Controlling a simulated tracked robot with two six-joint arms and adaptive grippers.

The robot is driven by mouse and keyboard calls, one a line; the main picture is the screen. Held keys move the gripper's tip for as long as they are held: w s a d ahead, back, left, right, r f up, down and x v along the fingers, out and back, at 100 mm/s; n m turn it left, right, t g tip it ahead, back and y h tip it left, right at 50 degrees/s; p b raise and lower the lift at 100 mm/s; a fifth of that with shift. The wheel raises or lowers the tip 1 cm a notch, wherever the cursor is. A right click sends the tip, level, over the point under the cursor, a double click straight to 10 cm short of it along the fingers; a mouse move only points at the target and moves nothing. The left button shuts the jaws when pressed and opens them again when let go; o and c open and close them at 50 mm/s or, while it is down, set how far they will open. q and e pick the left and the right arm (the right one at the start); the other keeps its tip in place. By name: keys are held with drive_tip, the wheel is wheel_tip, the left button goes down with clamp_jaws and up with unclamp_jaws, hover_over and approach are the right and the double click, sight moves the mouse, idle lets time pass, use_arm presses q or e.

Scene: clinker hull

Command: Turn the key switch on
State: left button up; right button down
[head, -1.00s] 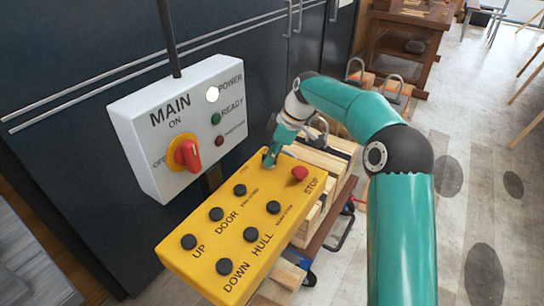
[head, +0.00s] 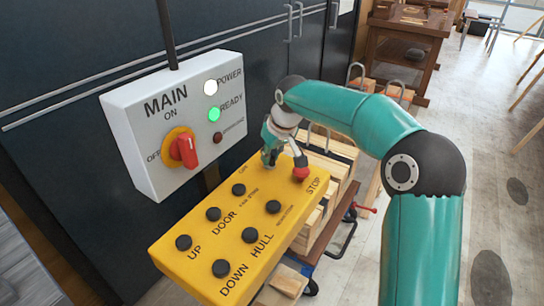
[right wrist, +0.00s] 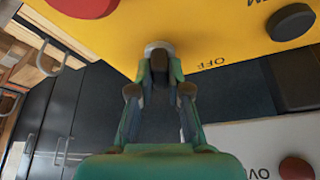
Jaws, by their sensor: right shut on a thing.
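The key switch (right wrist: 158,48) is a silver ring with a dark key on the yellow control box (head: 225,262), at its far edge beside an OFF label. My right gripper (head: 269,158) is at that far corner and covers the switch in the head view. In the right wrist view my right gripper (right wrist: 159,78) has its two fingers closed around the key. Which way the key points is hard to tell. My left gripper is not in view.
A red stop button (head: 300,171) sits close to the gripper, and several black buttons cover the yellow box. A white main switch box (head: 150,165) with a red rotary knob (head: 186,150) stands behind. Its POWER lamp (head: 211,87) and green READY lamp (head: 214,114) are lit.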

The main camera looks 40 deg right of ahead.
drive_tip(key=shift+w+r+m, duration=0.1)
drive_tip(key=shift+r+m, duration=0.05)
drive_tip(key=shift+m, duration=0.45)
drive_tip(key=c, duration=1.1)
unclamp_jaws()
drive_tip(key=shift+h, duration=0.3)
drive_tip(key=v, duration=1.1)
drive_tip(key=shift+s+r, duration=0.25)
drive_tip(key=shift+r, duration=0.1)
